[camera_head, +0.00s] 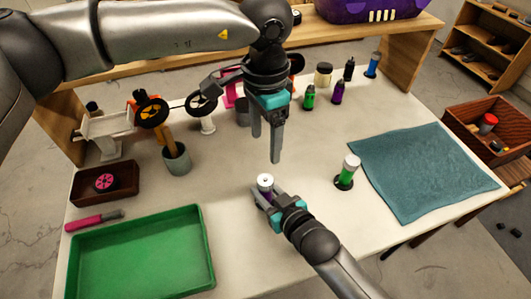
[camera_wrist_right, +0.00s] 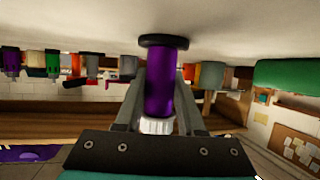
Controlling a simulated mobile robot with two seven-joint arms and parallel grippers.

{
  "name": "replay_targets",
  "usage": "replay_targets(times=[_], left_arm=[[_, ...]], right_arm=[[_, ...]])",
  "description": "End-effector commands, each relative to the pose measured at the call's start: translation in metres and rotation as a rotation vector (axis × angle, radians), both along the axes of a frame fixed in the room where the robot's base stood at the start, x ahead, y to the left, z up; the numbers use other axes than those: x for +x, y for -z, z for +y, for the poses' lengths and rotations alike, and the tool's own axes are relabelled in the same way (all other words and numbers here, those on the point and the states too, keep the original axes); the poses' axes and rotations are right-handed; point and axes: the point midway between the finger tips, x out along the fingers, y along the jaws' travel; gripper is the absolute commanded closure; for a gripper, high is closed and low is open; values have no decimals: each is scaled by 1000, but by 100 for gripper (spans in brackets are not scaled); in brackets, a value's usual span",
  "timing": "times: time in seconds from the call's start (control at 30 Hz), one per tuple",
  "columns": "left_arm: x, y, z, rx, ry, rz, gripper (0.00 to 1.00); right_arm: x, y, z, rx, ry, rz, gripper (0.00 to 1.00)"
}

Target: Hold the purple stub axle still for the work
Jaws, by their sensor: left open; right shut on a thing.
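The purple stub axle (camera_wrist_right: 166,80) stands between the fingers of my right gripper (camera_wrist_right: 160,100), which is shut on it. In the right wrist view, turned upside down, its black foot meets the pale table top and its white end points away from it. In the head view only its white top (camera_head: 265,180) shows clearly; my right gripper (camera_head: 264,193) hides most of the rest. My left gripper (camera_head: 267,150) is open and empty, pointing down above and behind the axle, apart from it.
A green piece with a white top (camera_head: 347,170) stands to the right, before a teal cloth (camera_head: 425,170). A green tray (camera_head: 140,255), a screwdriver (camera_head: 93,220) and a grey cup (camera_head: 177,158) lie left. Several small bottles (camera_head: 337,92) stand at the back.

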Motion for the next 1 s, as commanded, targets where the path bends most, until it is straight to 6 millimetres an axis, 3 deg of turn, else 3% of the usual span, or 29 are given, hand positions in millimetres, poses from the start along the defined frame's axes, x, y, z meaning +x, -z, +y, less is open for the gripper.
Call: replay_targets(times=[1.0], left_arm=[[0, 1, -1, -1, -1549, 2, 24]], right_arm=[[-1, 1, 0, 0, -1, 2, 100]])
